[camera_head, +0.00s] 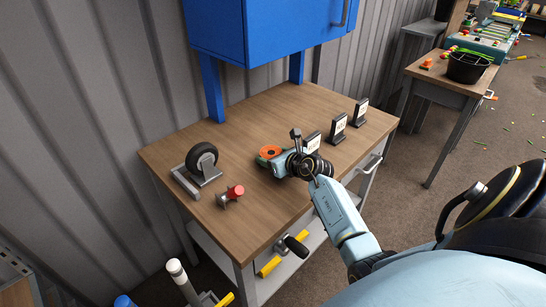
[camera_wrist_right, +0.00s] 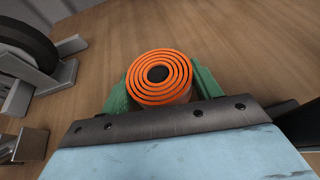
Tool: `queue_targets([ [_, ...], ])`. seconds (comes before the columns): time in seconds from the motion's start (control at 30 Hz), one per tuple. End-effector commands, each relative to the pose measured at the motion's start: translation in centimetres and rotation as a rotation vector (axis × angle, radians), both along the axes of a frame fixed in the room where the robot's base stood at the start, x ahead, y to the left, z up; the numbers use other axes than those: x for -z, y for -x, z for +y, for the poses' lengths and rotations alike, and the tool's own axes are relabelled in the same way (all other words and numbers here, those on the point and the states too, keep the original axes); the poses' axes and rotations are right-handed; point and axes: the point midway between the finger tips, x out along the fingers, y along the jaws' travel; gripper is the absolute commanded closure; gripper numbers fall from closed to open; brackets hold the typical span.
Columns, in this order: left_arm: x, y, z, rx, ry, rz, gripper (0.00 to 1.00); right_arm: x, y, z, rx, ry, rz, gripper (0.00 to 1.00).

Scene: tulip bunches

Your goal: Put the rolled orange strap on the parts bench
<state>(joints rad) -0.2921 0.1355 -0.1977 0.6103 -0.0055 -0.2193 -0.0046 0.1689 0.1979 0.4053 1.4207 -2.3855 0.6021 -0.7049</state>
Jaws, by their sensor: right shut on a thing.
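The rolled orange strap (camera_wrist_right: 160,78) is a spiral coil with a dark centre. In the right wrist view it sits between the green fingers of my right gripper (camera_wrist_right: 160,88), which is shut on it. In the head view the strap (camera_head: 268,152) shows at the tip of my right gripper (camera_head: 270,156), over the middle of the wooden-topped parts bench (camera_head: 245,120). I cannot tell whether the strap touches the bench top. My left gripper does not show.
A black caster wheel (camera_head: 202,157) and a red-capped fitting (camera_head: 235,191) are on the bench, left of the strap. Small black stands with white cards (camera_head: 338,128) line the right side. A blue cabinet (camera_head: 265,30) hangs above the back. The back of the bench top is clear.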

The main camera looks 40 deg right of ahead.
Motion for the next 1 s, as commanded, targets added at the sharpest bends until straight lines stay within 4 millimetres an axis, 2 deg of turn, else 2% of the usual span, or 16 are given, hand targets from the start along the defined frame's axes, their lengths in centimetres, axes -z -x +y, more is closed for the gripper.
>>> queue_targets([
  [0.13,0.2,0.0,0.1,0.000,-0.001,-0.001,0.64,0.3,0.0,0.0,0.000,0.000,-0.001,0.63],
  [0.17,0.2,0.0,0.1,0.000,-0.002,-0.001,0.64,0.3,0.0,0.0,0.000,0.000,0.000,0.34],
  [0.3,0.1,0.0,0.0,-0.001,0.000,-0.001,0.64,0.3,0.0,0.0,0.000,0.000,0.000,0.16],
  [0.67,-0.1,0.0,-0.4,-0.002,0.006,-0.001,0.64,-0.2,0.0,0.0,0.000,0.000,-0.001,0.15],
  [0.87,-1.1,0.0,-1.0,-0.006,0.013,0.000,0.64,-1.3,2.7,0.1,-0.001,0.002,0.002,0.15],
  [1.0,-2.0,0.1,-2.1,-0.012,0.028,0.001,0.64,-2.4,5.5,0.3,0.000,0.001,0.002,0.15],
])
